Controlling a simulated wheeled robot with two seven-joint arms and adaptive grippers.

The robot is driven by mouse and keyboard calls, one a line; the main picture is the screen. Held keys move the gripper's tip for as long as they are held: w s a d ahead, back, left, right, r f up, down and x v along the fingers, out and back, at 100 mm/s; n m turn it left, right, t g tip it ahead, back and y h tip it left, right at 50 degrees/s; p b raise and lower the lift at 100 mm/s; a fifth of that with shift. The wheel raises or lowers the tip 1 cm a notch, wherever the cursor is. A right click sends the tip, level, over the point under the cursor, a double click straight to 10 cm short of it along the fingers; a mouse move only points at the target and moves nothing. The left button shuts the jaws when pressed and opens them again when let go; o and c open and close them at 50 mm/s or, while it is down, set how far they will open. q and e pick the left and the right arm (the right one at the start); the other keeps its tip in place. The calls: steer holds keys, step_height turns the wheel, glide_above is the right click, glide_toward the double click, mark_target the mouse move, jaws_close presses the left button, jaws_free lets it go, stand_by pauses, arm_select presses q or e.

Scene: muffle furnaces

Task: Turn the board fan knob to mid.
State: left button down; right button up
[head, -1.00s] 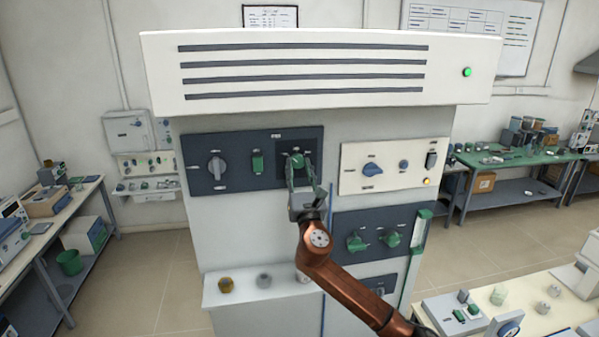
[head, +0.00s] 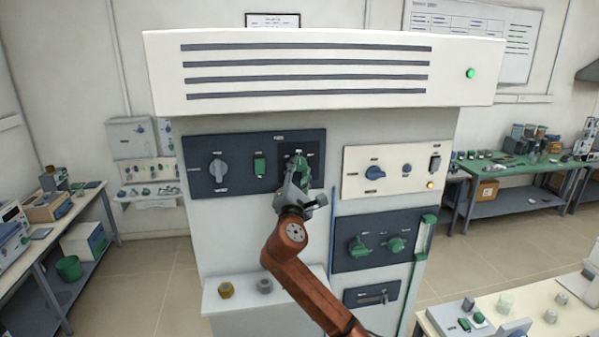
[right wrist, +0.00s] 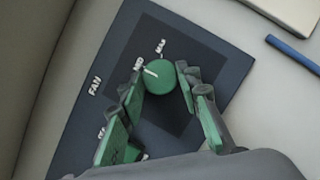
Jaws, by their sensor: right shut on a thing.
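The board fan knob (right wrist: 160,80) is round and green with a white pointer mark, on a dark panel (right wrist: 213,62) lettered FAN. In the right wrist view its mark points up and left, toward the MID label (right wrist: 138,62); the MAX label (right wrist: 161,46) is above. My right gripper (right wrist: 160,77) has a fingertip on each side of the knob and is shut on it. In the head view my right gripper (head: 299,165) reaches up to the dark panel (head: 240,184) and mostly hides the knob. My left gripper is not in view.
A cream panel (head: 393,186) with a blue knob (head: 375,173) is to the right. Below it, a dark panel has two green knobs (head: 359,247). A ledge (head: 245,306) juts out below.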

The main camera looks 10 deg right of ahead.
steer(key=shift+m, duration=0.3)
steer(key=o, duration=1.2)
steer(key=shift+c, duration=0.2)
steer(key=shift+s, duration=0.1)
steer(key=v, duration=1.1)
steer(key=shift+s+a, duration=0.15)
steer(key=shift+s, duration=0.2)
steer(key=shift+f, duration=0.1)
